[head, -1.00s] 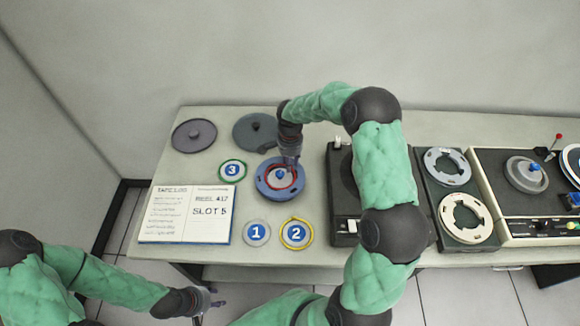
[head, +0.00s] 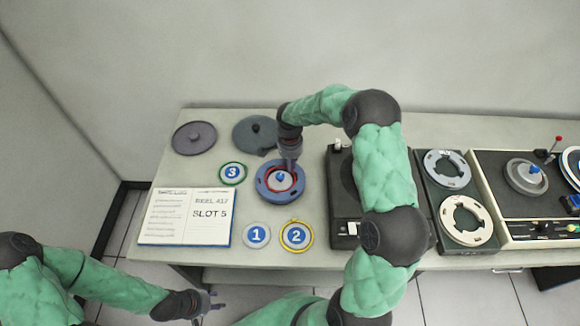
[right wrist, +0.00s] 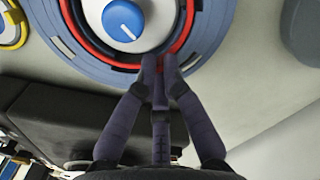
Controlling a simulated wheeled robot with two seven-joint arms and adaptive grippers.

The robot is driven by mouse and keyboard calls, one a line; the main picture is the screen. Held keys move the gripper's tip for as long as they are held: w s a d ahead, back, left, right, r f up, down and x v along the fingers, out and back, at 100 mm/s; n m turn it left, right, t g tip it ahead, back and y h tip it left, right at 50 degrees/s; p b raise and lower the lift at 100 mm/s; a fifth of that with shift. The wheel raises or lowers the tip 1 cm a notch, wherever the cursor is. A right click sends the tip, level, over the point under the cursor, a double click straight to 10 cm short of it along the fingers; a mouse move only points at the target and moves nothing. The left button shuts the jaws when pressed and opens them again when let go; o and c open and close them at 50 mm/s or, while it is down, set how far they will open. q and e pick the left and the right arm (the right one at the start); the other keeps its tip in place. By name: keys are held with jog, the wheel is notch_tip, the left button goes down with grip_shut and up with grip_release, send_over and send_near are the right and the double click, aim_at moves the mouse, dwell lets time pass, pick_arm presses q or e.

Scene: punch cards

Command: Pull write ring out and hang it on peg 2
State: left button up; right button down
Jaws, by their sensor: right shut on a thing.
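A red write ring (right wrist: 98,54) sits in the round blue reel (head: 263,191), circling its white hub with a blue knob (right wrist: 123,20). My right gripper (right wrist: 161,66) points down at the reel's far right side, its fingers shut on the ring's edge. The ring still lies within the reel; any lift is too small to tell. Peg 2 (head: 296,236), a blue numbered disc with a yellow surround, is at the table's front, below the reel in the head view. My left gripper (head: 212,303) hangs before the table's front edge, apparently open and empty.
Peg 1 (head: 257,234) is left of peg 2, and peg 3 (head: 232,173) has a green surround. An open logbook (head: 188,217) lies at left. Two dark lids (head: 194,137) lie at the back. A black device (head: 343,196) stands close right of the reel.

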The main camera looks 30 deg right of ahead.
jog(key=shift+r, duration=0.65)
dwell(0.7)
jog(key=shift+r+p, duration=1.95)
jog(key=shift+r, duration=1)
notch_tip(320, 180, up, 7)
jog(key=p, duration=0.4)
